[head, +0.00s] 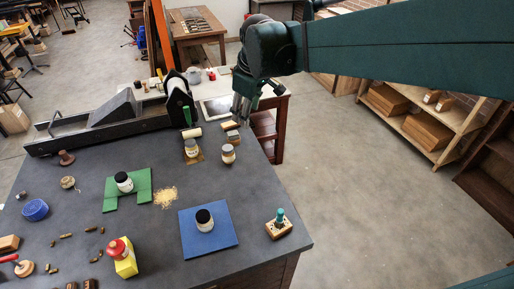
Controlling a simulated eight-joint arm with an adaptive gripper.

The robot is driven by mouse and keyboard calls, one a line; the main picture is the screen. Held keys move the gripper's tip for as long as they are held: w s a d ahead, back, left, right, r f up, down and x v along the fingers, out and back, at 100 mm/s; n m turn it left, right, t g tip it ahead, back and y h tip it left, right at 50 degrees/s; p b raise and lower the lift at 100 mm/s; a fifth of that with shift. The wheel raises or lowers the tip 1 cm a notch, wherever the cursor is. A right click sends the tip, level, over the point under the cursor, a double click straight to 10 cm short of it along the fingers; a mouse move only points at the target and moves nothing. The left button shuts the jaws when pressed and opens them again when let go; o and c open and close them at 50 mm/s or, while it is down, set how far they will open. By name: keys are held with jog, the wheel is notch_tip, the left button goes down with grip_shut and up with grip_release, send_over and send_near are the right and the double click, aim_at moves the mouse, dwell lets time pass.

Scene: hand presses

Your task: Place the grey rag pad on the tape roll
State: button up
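My gripper (240,117) points down above the far right part of the dark table. Its grey fingers are small here, and I cannot tell whether they are open or shut. A small greyish block (233,136), which looks like the grey rag pad, lies on the table just below the fingertips. A tan block (229,125) lies right behind it. A blue round thing (35,210), which may be the tape roll, lies at the table's left side, far from my gripper. Its top detail is too small to make out.
A long dark press (110,120) spans the back. A green mat (142,182), blue mat (224,232), yellow block (125,265) and wooden holder (279,229) occupy the middle and front.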

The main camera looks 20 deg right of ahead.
jog(key=s+f+m+t, duration=0.1)
jog(key=s+f+m, duration=0.1)
jog(key=s, duration=0.9)
jog(key=s+f+m+t, duration=0.2)
jog(key=s+m, duration=0.3)
jog(key=s, duration=0.7)
jog(key=shift+s+a+f+m, duration=0.25)
jog(key=shift+a+f+m, duration=0.1)
jog(key=shift+f, duration=0.35)
notch_tip(320, 180, down, 10)
jog(key=b, duration=1)
jog(key=shift+f, duration=0.1)
